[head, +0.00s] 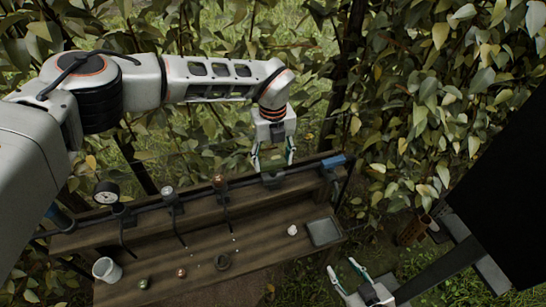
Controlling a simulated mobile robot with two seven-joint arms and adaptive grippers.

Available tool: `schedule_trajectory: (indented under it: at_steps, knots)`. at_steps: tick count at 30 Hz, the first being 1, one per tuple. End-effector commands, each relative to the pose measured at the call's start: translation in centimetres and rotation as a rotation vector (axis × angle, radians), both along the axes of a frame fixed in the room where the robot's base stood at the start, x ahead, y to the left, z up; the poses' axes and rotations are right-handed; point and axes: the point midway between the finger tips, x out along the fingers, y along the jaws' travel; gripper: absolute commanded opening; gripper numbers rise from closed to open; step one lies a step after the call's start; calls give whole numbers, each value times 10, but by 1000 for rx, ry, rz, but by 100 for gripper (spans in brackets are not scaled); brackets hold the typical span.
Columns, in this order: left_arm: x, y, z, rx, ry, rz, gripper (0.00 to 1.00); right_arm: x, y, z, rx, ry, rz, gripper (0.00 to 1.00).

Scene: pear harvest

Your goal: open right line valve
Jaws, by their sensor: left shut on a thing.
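A dark pipe (200,197) runs along the raised back ledge of a wooden bench. My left gripper (273,163) points down over the pipe's right part, its fingers around a dark green piece (272,164). A grey fitting (272,180) sits on the pipe just below that piece. I cannot tell whether the green piece is the right line valve's handle. A blue part (334,161) is at the pipe's right end, apart from this gripper. My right gripper (343,269) is open and empty at the bottom, in front of the bench's right end.
A gauge (106,192) and small valve-like fittings (171,197) stand along the pipe. Leafy branches crowd the back and right.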

Motion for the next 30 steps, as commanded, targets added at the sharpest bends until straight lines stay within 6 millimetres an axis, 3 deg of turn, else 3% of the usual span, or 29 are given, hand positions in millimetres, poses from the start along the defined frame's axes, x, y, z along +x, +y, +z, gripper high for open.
schedule_trajectory:
  at_steps: [18, 19, 21, 30]
  knots:
    - [-1, 0, -2, 1, 3, 45, 34, 4, 0, 9, 0, -14, -1, 39]
    - [-1, 0, -2, 1, 3, 45, 58, 4, 0, 9, 0, -13, -1, 39]
    - [-1, 1, -2, 1, 2, 44, 72, 4, -1, 9, 0, -12, -1, 39]
    - [0, 0, 0, 1, 0, 43, 72, 3, -2, 5, -5, -6, -1, 39]
